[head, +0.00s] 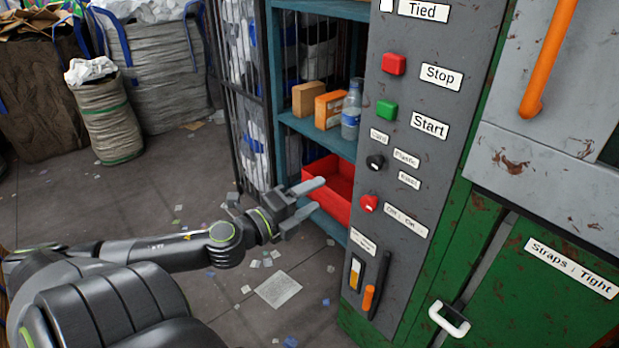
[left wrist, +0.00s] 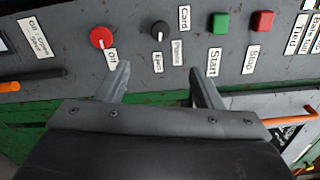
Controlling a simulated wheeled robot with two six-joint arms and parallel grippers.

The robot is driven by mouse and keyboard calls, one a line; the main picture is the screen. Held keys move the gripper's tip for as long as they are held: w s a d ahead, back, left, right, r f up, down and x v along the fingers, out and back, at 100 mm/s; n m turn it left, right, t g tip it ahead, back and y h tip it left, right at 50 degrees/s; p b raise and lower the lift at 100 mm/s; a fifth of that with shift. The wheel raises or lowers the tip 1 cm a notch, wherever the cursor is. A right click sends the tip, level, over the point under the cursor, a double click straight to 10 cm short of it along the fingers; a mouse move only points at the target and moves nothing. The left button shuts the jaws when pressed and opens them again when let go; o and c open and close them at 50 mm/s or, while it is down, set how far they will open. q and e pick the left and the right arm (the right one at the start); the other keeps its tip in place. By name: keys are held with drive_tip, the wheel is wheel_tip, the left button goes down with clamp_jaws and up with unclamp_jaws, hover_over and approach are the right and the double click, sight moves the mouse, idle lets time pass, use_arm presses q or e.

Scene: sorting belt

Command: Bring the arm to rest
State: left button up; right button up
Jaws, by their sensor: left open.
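My left arm reaches in from the left in the head view. Its gripper (head: 306,203) is open and empty, in front of the blue shelf and left of the grey control panel (head: 405,135). In the left wrist view the two fingers (left wrist: 160,88) are spread, with the panel beyond them and nothing between them. The red knob (left wrist: 101,38), the black knob (left wrist: 160,30), the green Start button (left wrist: 220,23) and the red Stop button (left wrist: 262,21) show there. My right gripper is not in view.
A red bin (head: 335,212) stands on the blue shelf (head: 318,134) just behind the gripper. Boxes (head: 329,108) and a bottle (head: 352,110) stand above it. An orange-handled lever (head: 368,298) and a white handle (head: 449,319) stick out at lower right. Litter lies on the open floor (head: 150,205).

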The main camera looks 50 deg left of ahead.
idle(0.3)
use_arm(q)
drive_tip(key=a+f+n+g+y+p, duration=0.2)
drive_tip(key=a+f+n+g+y, duration=0.35)
drive_tip(key=a+f, duration=0.85)
drive_tip(key=s+f+n+g+p, duration=0.1)
drive_tip(key=s+f+n, duration=0.15)
drive_tip(key=f, duration=0.35)
drive_tip(key=s+a+f+n+g+y, duration=0.1)
drive_tip(key=s+f+n, duration=0.15)
drive_tip(key=f, duration=0.25)
drive_tip(key=s+f+n+g+p, duration=0.1)
drive_tip(key=s+f+n, duration=0.15)
drive_tip(key=f, duration=0.35)
drive_tip(key=s+d+f+n+g+h+p, duration=0.1)
drive_tip(key=s+d+f+n+g, duration=0.2)
drive_tip(key=s+f, duration=0.45)
drive_tip(key=s+d+f+n+g+p, duration=0.1)
drive_tip(key=s+d+f+n+g, duration=0.1)
drive_tip(key=s+d+f, duration=0.45)
drive_tip(key=s+d+f+n+g+h+p, duration=0.1)
drive_tip(key=s+d+f+n+g+h, duration=0.2)
drive_tip(key=s+d+f, duration=0.7)
drive_tip(key=s+d, duration=0.3)
drive_tip(key=d, duration=0.1)
drive_tip(key=shift+s+d+f+n, duration=0.3)
drive_tip(key=shift+s, duration=0.1)
